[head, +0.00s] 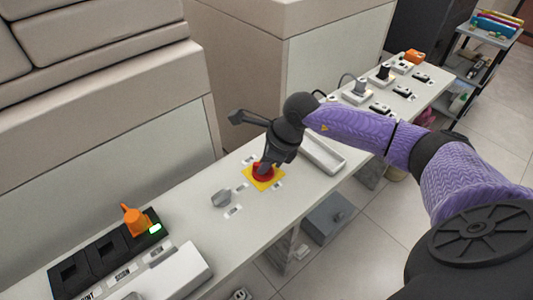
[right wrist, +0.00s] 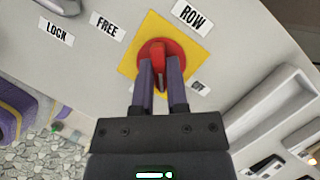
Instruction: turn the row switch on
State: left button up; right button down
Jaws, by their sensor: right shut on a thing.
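The row switch is a round red knob (head: 265,171) on a yellow square plate on the long white counter. In the right wrist view the red knob (right wrist: 159,50) has a raised bar, and the ROW label (right wrist: 193,16) lies beside the yellow plate (right wrist: 133,58). An OFF label (right wrist: 198,87) lies by the plate's lower right side. My right gripper (right wrist: 161,76) is shut on the knob's bar, one finger on each side; in the head view the gripper (head: 266,164) comes down from above and partly hides the knob. My left gripper is not in view.
A grey knob (head: 221,198) sits close by, left of the switch. A black panel (head: 104,255) with an orange handle (head: 134,219) and a lit green light (head: 155,229) is at lower left. A pale tray (head: 322,153) lies to the right; several small devices stand farther along.

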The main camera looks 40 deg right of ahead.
jog(key=m+p, duration=0.2)
jog(key=shift+r+m+t+h+p, duration=0.3)
jog(key=shift+m+t+h, duration=0.1)
jog(key=shift+a+m+h+p, duration=0.1)
jog(key=shift+m+h+p, duration=0.2)
jog(key=shift+m+p, duration=0.45)
jog(key=m+h+p, duration=0.1)
jog(key=m+p, duration=0.1)
jog(key=shift+f+m, duration=0.15)
jog(key=shift+m, duration=0.2)
jog(key=shift+f+m+t+p, duration=0.1)
jog(key=shift+m+t+p, duration=0.2)
jog(key=shift+m, duration=0.2)
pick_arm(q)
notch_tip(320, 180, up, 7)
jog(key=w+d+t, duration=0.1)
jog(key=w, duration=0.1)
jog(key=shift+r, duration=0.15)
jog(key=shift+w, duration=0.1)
pick_arm(e)
jog(key=c, duration=0.6)
grip_release()
jog(key=shift+c, duration=0.2)
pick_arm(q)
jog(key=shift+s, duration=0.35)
